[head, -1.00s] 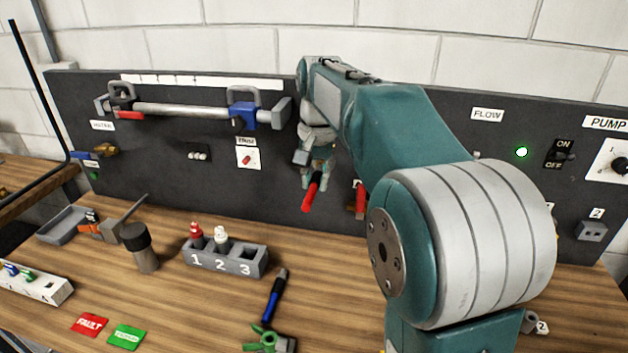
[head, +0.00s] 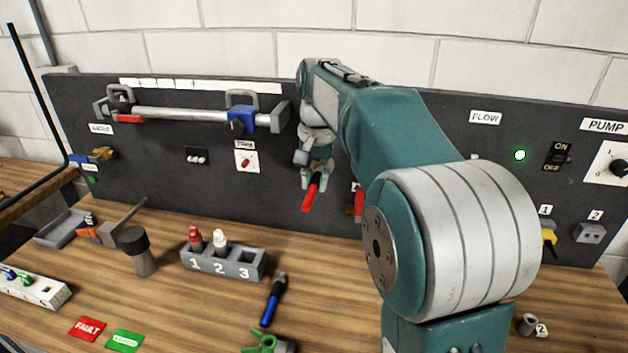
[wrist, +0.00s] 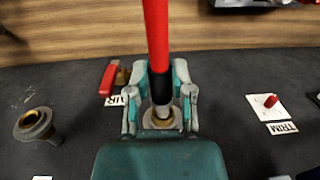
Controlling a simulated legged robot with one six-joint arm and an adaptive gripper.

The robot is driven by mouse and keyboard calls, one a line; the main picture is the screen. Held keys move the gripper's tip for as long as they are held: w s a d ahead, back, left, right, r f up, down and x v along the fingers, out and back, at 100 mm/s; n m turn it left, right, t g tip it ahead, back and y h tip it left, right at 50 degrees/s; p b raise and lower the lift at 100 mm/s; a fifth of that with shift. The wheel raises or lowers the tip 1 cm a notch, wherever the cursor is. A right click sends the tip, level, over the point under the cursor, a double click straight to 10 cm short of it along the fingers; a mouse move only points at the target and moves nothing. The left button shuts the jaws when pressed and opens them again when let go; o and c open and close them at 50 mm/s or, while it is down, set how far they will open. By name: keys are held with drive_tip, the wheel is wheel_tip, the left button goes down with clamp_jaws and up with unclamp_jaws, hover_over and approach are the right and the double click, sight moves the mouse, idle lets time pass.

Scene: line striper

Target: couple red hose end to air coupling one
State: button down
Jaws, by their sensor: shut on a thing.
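My gripper (head: 318,172) is in front of the dark panel, shut on the red hose end. The red hose (head: 311,194) sticks out of the jaws toward the bench in the head view. In the wrist view the hose (wrist: 156,35) runs down between the fingers (wrist: 160,92) to a black collar (wrist: 161,85). Its tip lines up with a round brass coupling (wrist: 160,118) on the panel, partly hidden by the gripper. I cannot tell whether the tip is seated in it. A second brass coupling (wrist: 34,124) is at the left. No number shows on either coupling.
A red valve handle (wrist: 108,78) with a brass body is close beside the gripper, above a partly hidden label. The TRIM switch (wrist: 269,101) is to the right.

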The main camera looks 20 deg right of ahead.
drive_tip(key=shift+w+d, duration=0.45)
drive_tip(key=shift+w, duration=0.15)
idle(0.4)
drive_tip(key=shift+c, duration=2.2)
unclamp_jaws()
drive_tip(key=o, duration=0.3)
drive_tip(key=shift+w+d+r, duration=0.1)
drive_tip(key=shift+r, duration=1.65)
drive_tip(key=shift+d+r, duration=0.1)
drive_tip(key=shift+r, duration=1.65)
